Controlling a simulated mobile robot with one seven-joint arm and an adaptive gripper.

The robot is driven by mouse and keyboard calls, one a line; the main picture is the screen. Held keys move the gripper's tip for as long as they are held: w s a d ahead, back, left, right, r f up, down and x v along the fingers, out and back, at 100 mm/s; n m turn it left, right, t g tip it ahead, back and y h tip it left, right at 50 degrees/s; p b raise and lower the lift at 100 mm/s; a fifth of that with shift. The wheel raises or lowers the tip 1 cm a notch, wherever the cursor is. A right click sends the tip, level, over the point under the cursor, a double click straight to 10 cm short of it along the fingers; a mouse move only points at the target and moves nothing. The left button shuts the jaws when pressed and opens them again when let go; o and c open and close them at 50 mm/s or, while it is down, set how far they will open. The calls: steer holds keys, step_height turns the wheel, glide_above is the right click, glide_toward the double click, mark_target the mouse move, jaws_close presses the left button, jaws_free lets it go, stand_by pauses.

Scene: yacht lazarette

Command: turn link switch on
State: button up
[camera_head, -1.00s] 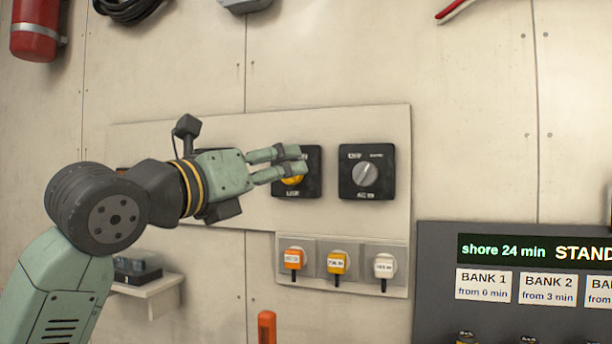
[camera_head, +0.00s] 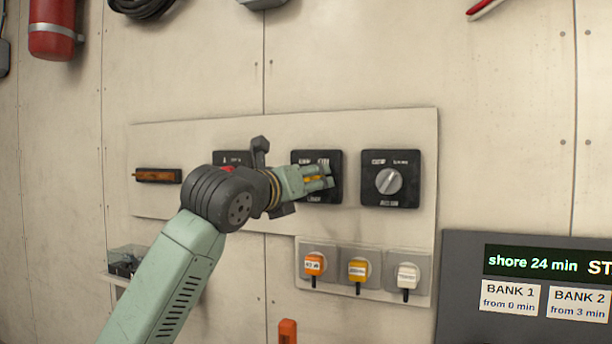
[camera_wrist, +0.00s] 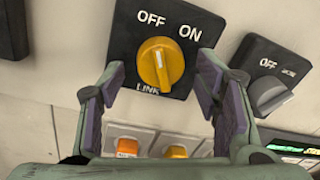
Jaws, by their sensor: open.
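The link switch is a black square plate with a yellow rotary knob (camera_wrist: 160,64), marked OFF, ON and LINK in the wrist view. The knob's white line points up, slightly left, towards OFF. In the head view the link switch (camera_head: 329,157) is partly hidden behind my gripper (camera_head: 325,178). My gripper (camera_wrist: 163,95) is open and empty, its fingers on either side of the knob's lower part in the wrist picture. I cannot tell whether either finger touches the knob.
A grey rotary switch (camera_head: 389,181) sits just right of the link switch. Below are orange, yellow and white labelled plugs (camera_head: 357,270). A dark display panel (camera_head: 525,285) stands at lower right. A fuse-like orange bar (camera_head: 157,175) is at left.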

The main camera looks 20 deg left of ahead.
steer(key=shift+w, duration=0.15)
steer(key=shift+c, duration=0.3)
steer(key=c, duration=1.1)
